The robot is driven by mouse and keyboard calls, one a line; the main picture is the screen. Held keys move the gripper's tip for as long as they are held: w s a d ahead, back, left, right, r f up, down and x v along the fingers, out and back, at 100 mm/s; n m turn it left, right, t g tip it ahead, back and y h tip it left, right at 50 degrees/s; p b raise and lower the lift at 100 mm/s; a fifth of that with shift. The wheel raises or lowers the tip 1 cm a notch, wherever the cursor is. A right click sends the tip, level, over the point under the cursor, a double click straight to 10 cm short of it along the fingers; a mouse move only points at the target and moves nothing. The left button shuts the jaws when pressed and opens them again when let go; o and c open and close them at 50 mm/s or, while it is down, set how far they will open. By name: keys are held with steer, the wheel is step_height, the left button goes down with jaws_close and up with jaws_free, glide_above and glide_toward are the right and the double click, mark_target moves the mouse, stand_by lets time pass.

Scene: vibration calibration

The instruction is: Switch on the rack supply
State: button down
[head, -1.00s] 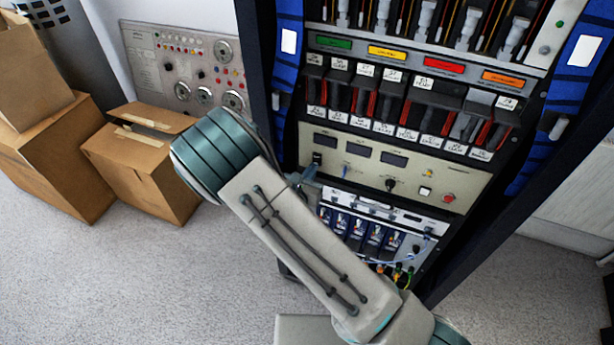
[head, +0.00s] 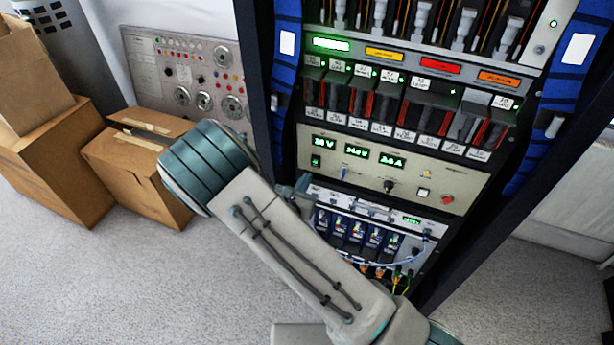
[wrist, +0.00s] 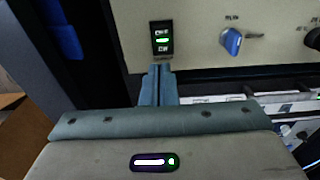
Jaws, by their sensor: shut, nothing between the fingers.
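The rack supply is a cream panel (head: 455,180) in the rack. Its small black rocker switch (head: 316,161) glows green, and its three displays (head: 357,154) show green figures. In the wrist view the switch (wrist: 161,38) has a lit green bar between two white-marked halves. My gripper (wrist: 158,70) is shut and empty, its fingertips just below the switch with a small gap showing. In the head view my gripper (head: 301,186) is partly hidden behind my arm, low at the panel's left end.
A blue knob (wrist: 232,42) sits right of the switch. Below the panel is a white-edged unit (head: 372,208) with blue modules and cables. A red button (head: 447,199) is at the panel's right. Cardboard boxes (head: 135,165) stand on the floor to the left.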

steer(key=f+b+v, duration=0.1)
steer(key=f+v, duration=0.1)
steer(key=v, duration=0.8)
steer(key=shift+s, duration=0.4)
steer(key=shift+a, duration=0.1)
steer(key=s+d+r+m+g+h, duration=0.25)
steer(key=d+r+m+g, duration=0.25)
steer(key=d+m+g, duration=0.3)
steer(key=s+d+r+m+g+h, duration=0.25)
steer(key=d+r+m+g, duration=0.3)
steer(key=d+m, duration=0.45)
steer(key=s+d+r+m+y+p, duration=0.1)
steer(key=s+r+m+y, duration=0.8)
steer(key=r+m+y, duration=0.2)
steer(key=m, duration=0.2)
steer(key=shift+d+r+m, duration=0.25)
steer(key=shift+d+m, duration=0.05)
steer(key=shift+m, duration=0.1)
steer(key=shift+t, duration=0.25)
